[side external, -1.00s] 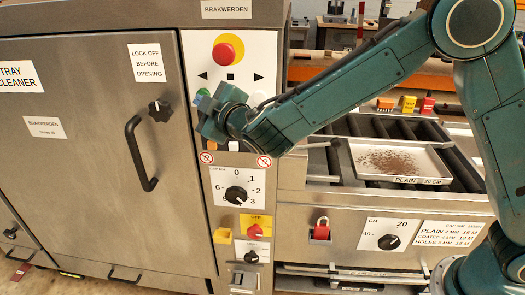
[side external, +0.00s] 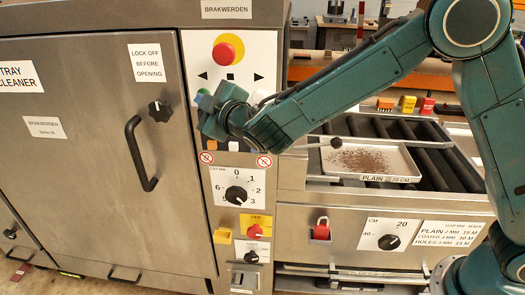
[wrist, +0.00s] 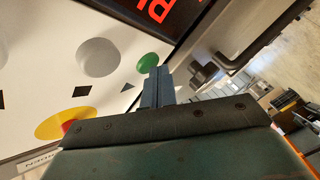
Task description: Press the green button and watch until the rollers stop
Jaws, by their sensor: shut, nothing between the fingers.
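The green button (wrist: 148,62) is on the white control panel (wrist: 60,45). In the wrist view my gripper's shut fingertips (wrist: 158,72) are right at its lower edge and hide a little of it. I cannot tell whether they press it. In the side view my gripper (side external: 207,112) is against the panel's left part, and only a sliver of the green button (side external: 203,92) shows above it. The dark rollers (side external: 440,165) carry a pale tray (side external: 402,158) with brown crumbs, labelled PLAIN 20 CM.
A red stop button (side external: 228,50) on a yellow disc is above my gripper. A black display (wrist: 165,12) shows red letters, partly cut off. A thin rod with a dark knob (side external: 336,142) is beside the tray.

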